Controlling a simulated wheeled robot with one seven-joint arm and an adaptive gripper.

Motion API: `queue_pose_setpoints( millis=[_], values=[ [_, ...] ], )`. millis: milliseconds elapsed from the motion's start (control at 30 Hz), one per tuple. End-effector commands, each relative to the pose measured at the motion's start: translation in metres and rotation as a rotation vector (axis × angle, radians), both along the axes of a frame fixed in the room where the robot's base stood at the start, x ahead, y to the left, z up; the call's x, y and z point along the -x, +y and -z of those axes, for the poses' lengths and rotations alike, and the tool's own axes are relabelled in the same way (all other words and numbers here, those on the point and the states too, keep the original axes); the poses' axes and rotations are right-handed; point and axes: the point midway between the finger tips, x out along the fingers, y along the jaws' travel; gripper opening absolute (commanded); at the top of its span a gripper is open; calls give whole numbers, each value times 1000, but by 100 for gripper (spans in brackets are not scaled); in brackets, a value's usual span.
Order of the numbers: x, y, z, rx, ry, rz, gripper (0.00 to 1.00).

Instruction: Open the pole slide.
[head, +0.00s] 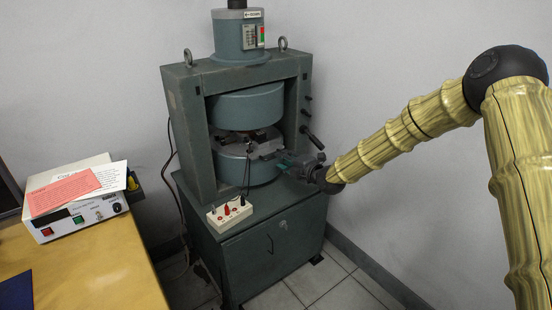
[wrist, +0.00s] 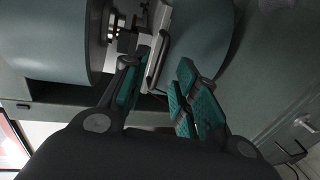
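The magnet (head: 244,105) is a grey-green press-like frame with two round pole pieces, one above the other. A pale metal part in the gap, apparently the pole slide (head: 268,147), reaches toward the right side of the frame. My gripper (head: 288,160) is at the right of the gap, close to this part's outer end. In the wrist view, my gripper (wrist: 160,90) has its two teal-padded fingers spread. A pale metal bar (wrist: 157,62) lies between the fingertips, nearer the left finger and clear of the right one. I cannot tell whether the left finger touches it.
A small white terminal box (head: 229,214) with leads stands on the cabinet ledge in front of the magnet. A dark lever (head: 312,137) sticks out at the right of the frame. A desk (head: 95,270) with a power supply (head: 80,215) is at the left. The floor at right is clear.

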Motion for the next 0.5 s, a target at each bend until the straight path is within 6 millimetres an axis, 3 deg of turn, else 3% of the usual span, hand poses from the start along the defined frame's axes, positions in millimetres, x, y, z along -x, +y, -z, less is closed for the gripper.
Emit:
queue_pose_setpoints(
  millis=[200,500],
  values=[
    [-27,20,9,-1,1,0,30],
    [-45,34,13,0,2,-1,30]
  ],
)
